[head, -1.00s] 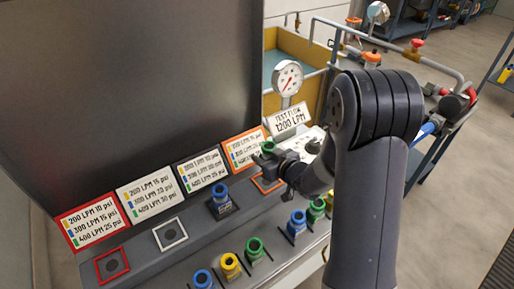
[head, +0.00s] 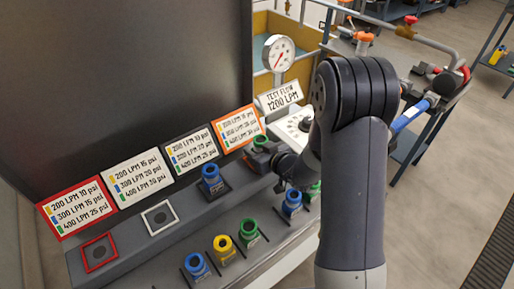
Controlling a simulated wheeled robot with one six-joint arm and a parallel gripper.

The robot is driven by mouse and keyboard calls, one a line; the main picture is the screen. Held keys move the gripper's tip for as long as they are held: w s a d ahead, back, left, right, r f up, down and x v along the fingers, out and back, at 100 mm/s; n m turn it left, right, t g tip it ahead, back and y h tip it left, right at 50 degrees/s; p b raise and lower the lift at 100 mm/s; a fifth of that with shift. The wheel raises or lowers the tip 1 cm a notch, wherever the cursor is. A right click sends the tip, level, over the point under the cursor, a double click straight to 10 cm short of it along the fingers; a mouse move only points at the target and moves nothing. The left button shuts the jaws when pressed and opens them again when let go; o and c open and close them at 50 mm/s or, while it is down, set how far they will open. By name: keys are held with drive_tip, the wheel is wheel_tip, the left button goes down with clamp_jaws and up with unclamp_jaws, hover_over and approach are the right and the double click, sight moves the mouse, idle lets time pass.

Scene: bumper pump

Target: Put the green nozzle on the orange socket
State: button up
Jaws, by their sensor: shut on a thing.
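My gripper (head: 263,156) is shut on a green nozzle (head: 259,140), whose top rim shows just above the jaws. It is at the right end of the sloped console's upper row, below the orange-framed label (head: 239,128). The orange socket is hidden behind my gripper and wrist. I cannot tell whether the nozzle touches the socket or is apart from it. The nozzle's lower part is also hidden.
A blue nozzle (head: 211,180) stands on the upper row, left of my gripper. White (head: 160,217) and red (head: 100,252) sockets are empty. Several nozzles stand in the front row, including a green one (head: 249,230). A gauge (head: 279,54) rises behind.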

sight(257, 136)
drive_tip(key=shift+f+b, duration=0.55)
drive_tip(key=shift+b, duration=0.05)
idle(0.3)
drive_tip(key=o, duration=1.2)
wheel_tip(257, 136, up, 10)
drive_tip(key=shift+r+p, duration=0.1)
drive_tip(key=shift+p, duration=0.45)
